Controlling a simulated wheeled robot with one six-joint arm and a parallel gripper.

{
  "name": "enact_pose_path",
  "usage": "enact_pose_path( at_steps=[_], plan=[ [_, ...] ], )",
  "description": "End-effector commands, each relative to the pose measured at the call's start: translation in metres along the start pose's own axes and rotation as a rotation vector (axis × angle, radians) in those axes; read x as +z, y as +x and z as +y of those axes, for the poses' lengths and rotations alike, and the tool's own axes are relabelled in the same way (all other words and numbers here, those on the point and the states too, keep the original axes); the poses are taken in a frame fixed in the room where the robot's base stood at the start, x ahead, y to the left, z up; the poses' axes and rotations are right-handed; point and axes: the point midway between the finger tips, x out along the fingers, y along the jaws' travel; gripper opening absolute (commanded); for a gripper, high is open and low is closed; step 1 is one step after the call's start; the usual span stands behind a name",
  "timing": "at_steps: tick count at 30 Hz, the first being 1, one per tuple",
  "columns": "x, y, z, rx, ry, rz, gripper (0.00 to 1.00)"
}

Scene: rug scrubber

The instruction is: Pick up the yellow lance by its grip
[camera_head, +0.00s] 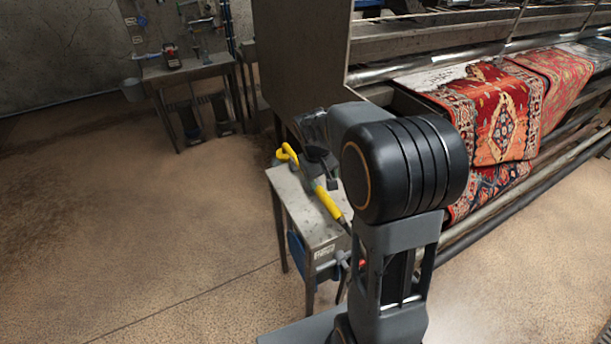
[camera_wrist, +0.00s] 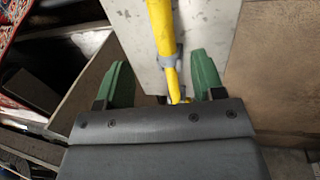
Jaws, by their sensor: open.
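The yellow lance (camera_head: 328,202) lies along the small metal side table (camera_head: 302,226). Its looped yellow handle end (camera_head: 288,153) is at the table's far end, and part of its middle is hidden behind my gripper and wrist. In the wrist view the yellow lance (camera_wrist: 161,30) runs down from the top edge, with a grey collar near the jaws. My gripper (camera_wrist: 160,75) is open, its two green fingers on either side of the lance. My gripper (camera_head: 314,160) shows only partly in the head view, over the table.
A large machine with a patterned red rug (camera_head: 505,115) over its rollers stands at the right. A workbench (camera_head: 188,70) with tools is at the back left. The brown floor (camera_head: 120,220) at the left is clear.

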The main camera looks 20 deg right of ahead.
Motion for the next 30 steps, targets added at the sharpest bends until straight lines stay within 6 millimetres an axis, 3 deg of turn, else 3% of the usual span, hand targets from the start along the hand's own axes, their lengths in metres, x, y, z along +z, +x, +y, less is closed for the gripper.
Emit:
enact_pose_path(
  at_steps=[7, 17, 24, 30],
  plan=[
    [-0.001, 0.041, -0.004, 0.000, -0.009, 0.000, 0.62],
    [-0.001, 0.063, -0.002, -0.001, -0.004, 0.000, 0.62],
    [-0.002, 0.095, -0.001, 0.000, -0.003, 0.000, 0.62],
    [-0.003, 0.108, -0.001, -0.001, -0.002, 0.002, 0.62]
  ],
)
